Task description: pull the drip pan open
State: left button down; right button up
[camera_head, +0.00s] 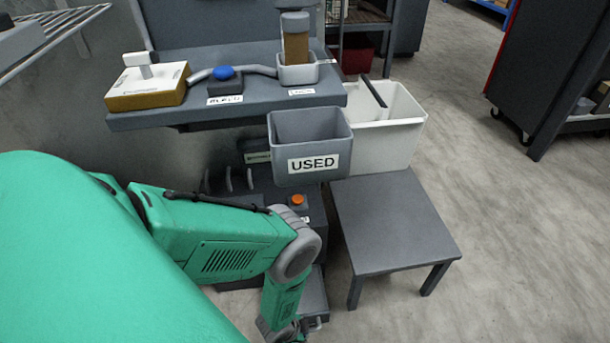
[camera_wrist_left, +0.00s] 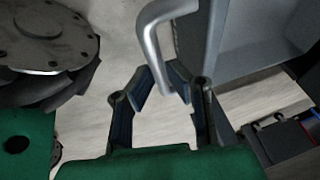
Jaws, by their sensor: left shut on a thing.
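The drip pan (camera_head: 314,292) is a grey tray low at the bottom of the dark machine in the head view. My green left arm covers part of it. In the left wrist view the pan's grey wall and inside (camera_wrist_left: 255,45) fill the upper right. A bent silver handle (camera_wrist_left: 153,38) stands out beside it. My left gripper (camera_wrist_left: 172,95) is shut on this handle, with the bar between its dark fingers. In the head view the left gripper (camera_head: 312,325) is at the bottom edge, mostly hidden by the arm. My right gripper is not in view.
A grey bin labelled USED (camera_head: 310,130) hangs above the pan. A low grey table (camera_head: 392,225) stands just right of it. A white bin (camera_head: 395,130) is behind. An orange button (camera_head: 297,199) sits on the machine front. Open floor (camera_head: 520,230) lies to the right.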

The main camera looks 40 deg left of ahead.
pick_arm(q)
jog(key=shift+w+d+r, duration=0.1)
jog(key=shift+w+d, duration=0.15)
jog(key=shift+w, duration=0.1)
jog(key=c, duration=1.6)
grip_release()
jog(key=shift+a+f+h, duration=0.2)
jog(key=shift+a+h, duration=0.1)
jog(key=shift+a, duration=0.2)
jog(key=shift+o, duration=0.2)
jog(key=shift+s+d+r, duration=0.15)
jog(key=shift+d+r, duration=0.1)
jog(key=shift+d, duration=0.05)
jog(key=shift+r, duration=0.25)
jog(key=s+a, duration=0.4)
jog(key=s, duration=0.7)
jog(key=shift+s+a, duration=0.15)
jog(key=shift+s, duration=0.25)
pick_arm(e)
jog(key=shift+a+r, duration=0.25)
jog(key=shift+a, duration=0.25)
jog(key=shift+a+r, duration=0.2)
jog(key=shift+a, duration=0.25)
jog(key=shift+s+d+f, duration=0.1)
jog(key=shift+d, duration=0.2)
